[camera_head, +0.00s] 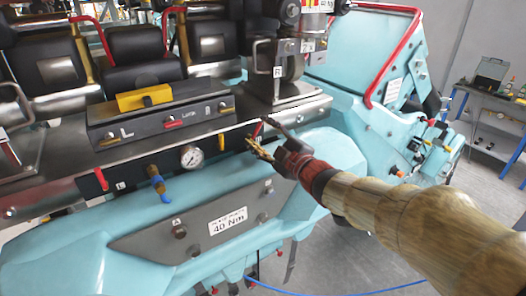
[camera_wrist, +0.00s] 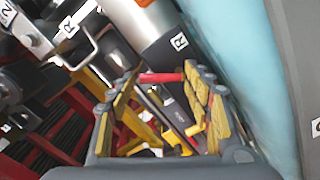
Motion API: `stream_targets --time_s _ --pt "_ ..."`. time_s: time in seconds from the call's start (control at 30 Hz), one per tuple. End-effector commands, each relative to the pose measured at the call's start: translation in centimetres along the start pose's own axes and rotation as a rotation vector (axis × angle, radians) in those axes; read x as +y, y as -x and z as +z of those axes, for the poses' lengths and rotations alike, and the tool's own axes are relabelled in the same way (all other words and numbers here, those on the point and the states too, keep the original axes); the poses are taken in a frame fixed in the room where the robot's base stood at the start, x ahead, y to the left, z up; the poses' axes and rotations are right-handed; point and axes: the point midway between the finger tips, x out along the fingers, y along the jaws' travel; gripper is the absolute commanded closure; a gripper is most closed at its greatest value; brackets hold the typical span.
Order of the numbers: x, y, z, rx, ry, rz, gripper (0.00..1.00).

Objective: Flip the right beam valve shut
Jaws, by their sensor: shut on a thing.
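The right beam valve's red lever (camera_head: 257,129) is at the right end of the dark front beam, below the post marked R. In the wrist view the red lever (camera_wrist: 162,77) lies crosswise between my fingertips, spanning the gap from one to the other. My gripper (camera_head: 260,132) reaches in from the right with its fingers around the lever; in the wrist view the yellow-padded fingers (camera_wrist: 163,82) are shut on it. The valve body is mostly hidden by the fingers. The left beam valve's red lever (camera_head: 101,180) is at the beam's left end.
A pressure gauge (camera_head: 190,157), a blue fitting (camera_head: 158,187) and a yellow lever (camera_head: 221,141) sit along the beam. A control box (camera_head: 160,121) is above it. The turquoise body with a 40 Nm plate (camera_head: 228,221) lies below. A workbench (camera_head: 492,97) stands at far right.

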Motion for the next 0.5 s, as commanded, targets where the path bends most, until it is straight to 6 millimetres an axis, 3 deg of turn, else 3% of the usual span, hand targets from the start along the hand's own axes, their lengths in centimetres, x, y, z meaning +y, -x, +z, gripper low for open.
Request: stream_targets --time_s 0.07,0.5 --pt "-0.7 0.0 0.2 0.001 0.072 -0.001 0.75" --pt "-0.8 0.0 -0.8 -0.001 0.431 -0.002 0.75"
